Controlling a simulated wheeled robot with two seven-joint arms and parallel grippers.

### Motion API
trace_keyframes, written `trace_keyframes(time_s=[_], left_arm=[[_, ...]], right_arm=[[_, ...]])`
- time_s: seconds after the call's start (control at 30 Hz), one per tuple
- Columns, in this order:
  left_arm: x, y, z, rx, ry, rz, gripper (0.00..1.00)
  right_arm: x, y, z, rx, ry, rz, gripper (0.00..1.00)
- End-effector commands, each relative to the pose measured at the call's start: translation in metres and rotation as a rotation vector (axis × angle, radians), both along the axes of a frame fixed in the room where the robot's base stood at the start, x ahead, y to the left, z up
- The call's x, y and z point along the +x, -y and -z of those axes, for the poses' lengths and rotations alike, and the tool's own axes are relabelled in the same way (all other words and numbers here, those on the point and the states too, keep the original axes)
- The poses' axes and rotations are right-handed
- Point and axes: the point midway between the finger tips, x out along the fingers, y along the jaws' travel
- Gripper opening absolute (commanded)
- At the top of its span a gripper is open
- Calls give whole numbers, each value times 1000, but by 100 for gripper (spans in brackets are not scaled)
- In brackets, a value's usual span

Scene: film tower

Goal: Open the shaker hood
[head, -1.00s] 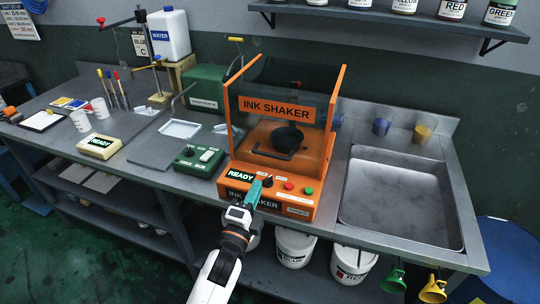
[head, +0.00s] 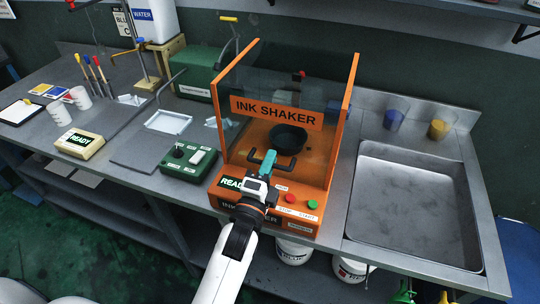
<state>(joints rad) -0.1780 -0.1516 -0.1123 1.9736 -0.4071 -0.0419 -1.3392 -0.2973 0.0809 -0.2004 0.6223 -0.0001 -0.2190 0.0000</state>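The orange ink shaker (head: 325,203) stands on the bench. Its see-through hood (head: 244,82) has an orange INK SHAKER label and appears down across the front, between orange side walls. A black bar handle (head: 254,158) shows low on the hood's front. A dark round holder (head: 290,138) shows inside, behind the panel. My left gripper (head: 267,163) has its teal fingertips at the handle, overlapping it in the head view. I cannot tell whether the fingers are closed around the handle. My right gripper is not in view.
Red and green buttons (head: 301,202) and a READY display sit on the shaker's front, close to my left wrist. A green control box (head: 188,160) stands to the left. A steel sink (head: 410,205) is on the right. Buckets (head: 293,252) stand below.

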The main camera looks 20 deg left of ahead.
Motion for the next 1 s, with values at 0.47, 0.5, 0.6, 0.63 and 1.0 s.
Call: trace_keyframes(time_s=[0.47,0.5,0.6,0.63,1.0], left_arm=[[0,0,0,0,0,0,0],[0,0,0,0,0,0,0],[0,0,-2,0,-2,0,0],[1,0,-3,0,-4,0,0],[13,0,-44,7,-108,0,0]], right_arm=[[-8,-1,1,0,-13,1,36],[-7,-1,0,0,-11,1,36],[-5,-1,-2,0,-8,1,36],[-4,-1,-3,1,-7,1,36],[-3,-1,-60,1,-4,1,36]])
